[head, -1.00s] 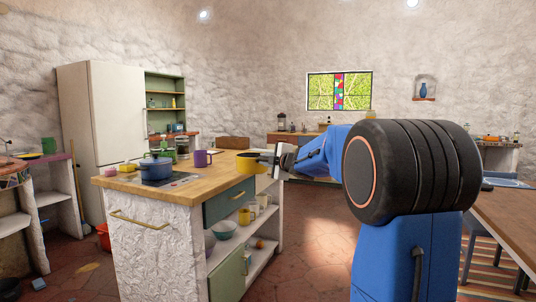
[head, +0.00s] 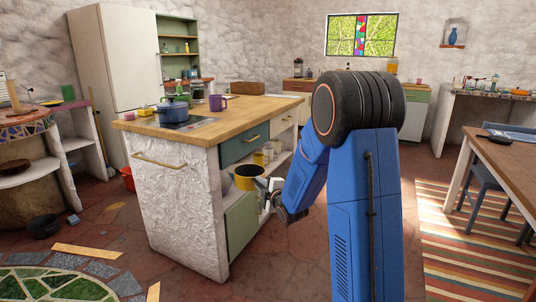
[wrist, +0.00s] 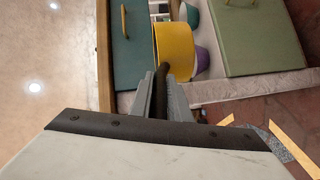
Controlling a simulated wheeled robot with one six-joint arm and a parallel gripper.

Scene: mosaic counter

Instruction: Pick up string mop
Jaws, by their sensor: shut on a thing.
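My gripper (head: 268,194) is shut on the dark handle (wrist: 163,88) of a yellow pan (head: 250,180). In the wrist view the pan (wrist: 174,48) is just beyond the fingertips. It is at the island's open shelf, below the teal drawer; I cannot tell whether it touches the shelf. A thin pole (head: 99,128) leans beside the fridge, and its lower end is unclear, so I cannot tell if it is the string mop. No mop strings show in any view.
The kitchen island (head: 175,200) stands before me, with a blue pot (head: 173,110) on its hob and mugs on its upper shelf. A red bucket (head: 127,179) is on the floor behind it. A table (head: 505,165) is at right. Loose tiles lie at front left.

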